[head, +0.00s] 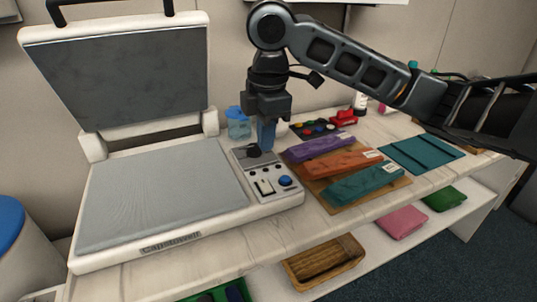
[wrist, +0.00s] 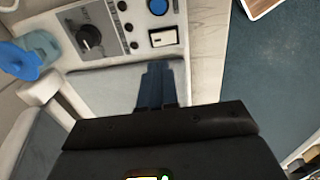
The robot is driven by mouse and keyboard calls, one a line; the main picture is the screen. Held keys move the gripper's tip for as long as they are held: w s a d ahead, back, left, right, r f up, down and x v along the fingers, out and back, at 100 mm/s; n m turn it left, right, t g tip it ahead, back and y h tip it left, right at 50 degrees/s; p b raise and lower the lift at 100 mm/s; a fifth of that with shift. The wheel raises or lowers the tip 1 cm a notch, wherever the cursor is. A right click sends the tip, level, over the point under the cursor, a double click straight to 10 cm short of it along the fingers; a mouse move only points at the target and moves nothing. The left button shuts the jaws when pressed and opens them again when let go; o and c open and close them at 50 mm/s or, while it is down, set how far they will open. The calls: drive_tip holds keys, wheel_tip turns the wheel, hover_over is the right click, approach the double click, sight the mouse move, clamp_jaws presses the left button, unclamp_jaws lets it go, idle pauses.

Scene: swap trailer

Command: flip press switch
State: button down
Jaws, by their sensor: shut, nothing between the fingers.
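The heat press (head: 160,235) is white, with its grey lid (head: 130,75) raised. Its control panel (head: 240,158) is at the right of the base. The panel has a cream rocker switch (head: 264,187), a round blue button (head: 285,181) and a dark knob (head: 253,151). My gripper (head: 266,149) points down, shut and empty, over the back part of the panel by the knob. In the wrist view, the blue fingers (wrist: 158,66) show below the switch (wrist: 163,38), with the knob (wrist: 90,38) to the left. I cannot tell whether the fingertips touch anything.
Purple (head: 320,146), orange (head: 341,163) and teal (head: 362,184) folded cloths lie on a board right of the panel. A blue-capped jar (head: 238,123) stands behind the press. Floor is open at the lower right.

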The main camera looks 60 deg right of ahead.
drive_tip(key=shift+s+a+r, duration=0.1)
drive_tip(key=shift+r, duration=1.9)
drive_tip(key=w+a+m+t+y, duration=0.2)
drive_tip(key=w+a+t+y, duration=0.15)
drive_tip(key=a, duration=0.55)
drive_tip(key=w+a+m+t+y, duration=0.3)
drive_tip(key=w+a+t, duration=0.15)
drive_tip(key=a, duration=0.55)
drive_tip(key=w+a+m+t+y, duration=0.25)
drive_tip(key=w+a+t, duration=0.2)
drive_tip(key=a, duration=0.45)
drive_tip(key=s+f+m+t+h, duration=0.3)
drive_tip(key=s+f+m+h, duration=0.45)
drive_tip(key=s+f, duration=1)
drive_tip(key=s+d+r+n, duration=0.1)
drive_tip(key=s+d+n, duration=0.1)
drive_tip(key=s, duration=0.9)
drive_tip(key=s+d+n+g+h, duration=0.1)
drive_tip(key=s+d, duration=0.4)
drive_tip(key=s, duration=0.6)
drive_tip(key=shift+s+r+n, duration=0.15)
drive_tip(key=shift+r+n, duration=0.2)
drive_tip(key=shift+n, duration=0.05)
